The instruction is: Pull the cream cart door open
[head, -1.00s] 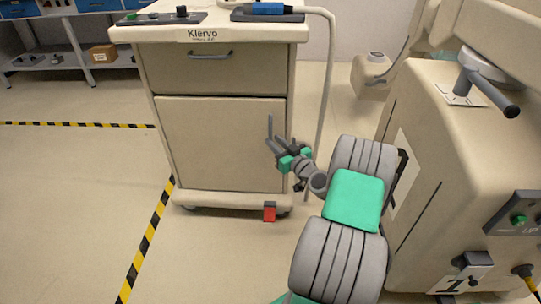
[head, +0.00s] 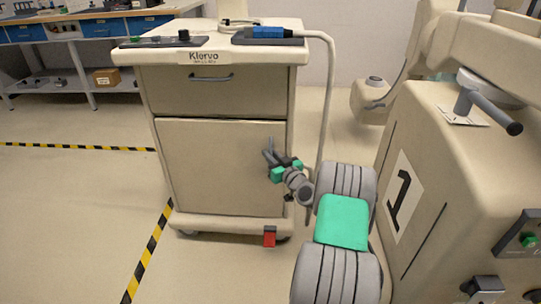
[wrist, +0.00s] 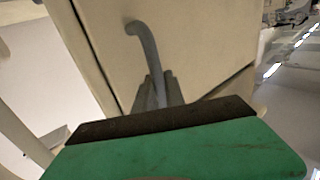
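The cream cart (head: 222,74) stands in the middle of the head view. Its large lower door (head: 205,165) looks flush with the cart front. The grey bar handle (wrist: 143,40) is upright near the door's right edge. My gripper (head: 269,157) is at this handle. In the wrist view, the dark fingers (wrist: 157,91) lie close on both sides of the handle's bar, with its bent end standing clear beyond them. The fingers look shut on it; the lower part of the handle is hidden by the gripper's green and black body.
A drawer (head: 180,91) with its own handle sits above the door. A cream machine (head: 440,150) stands close on the right of my arm. A red pedal (head: 269,237) is at the cart's base. The floor left of the cart is open, with striped tape (head: 150,250).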

